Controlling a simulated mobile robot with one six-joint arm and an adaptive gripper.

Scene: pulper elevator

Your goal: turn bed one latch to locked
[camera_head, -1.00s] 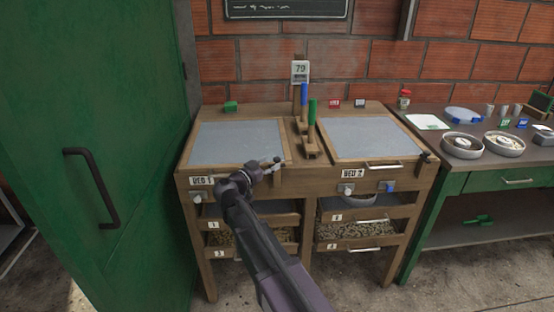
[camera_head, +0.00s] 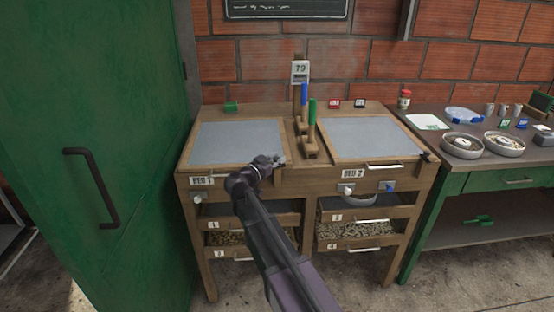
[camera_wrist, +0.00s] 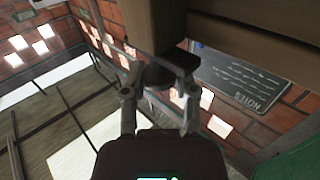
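Bed one (camera_head: 238,142) is the left framed grey panel on the wooden bench, above the label BED 1 (camera_head: 202,181). My gripper (camera_head: 275,161) is at the right end of its front edge and hides the bed one latch there in the head view. In the wrist view a dark latch piece (camera_wrist: 158,76) on a wooden part lies between the tips of my gripper (camera_wrist: 158,88). The fingers stand apart, one on each side of it. I cannot tell whether they press on it. The latch's locked or unlocked position is not clear.
Bed two (camera_head: 370,138) is to the right, with its own dark latch (camera_head: 429,157) at its right front corner. A green door (camera_head: 95,150) is close on the left. A side table (camera_head: 500,158) holds bowls.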

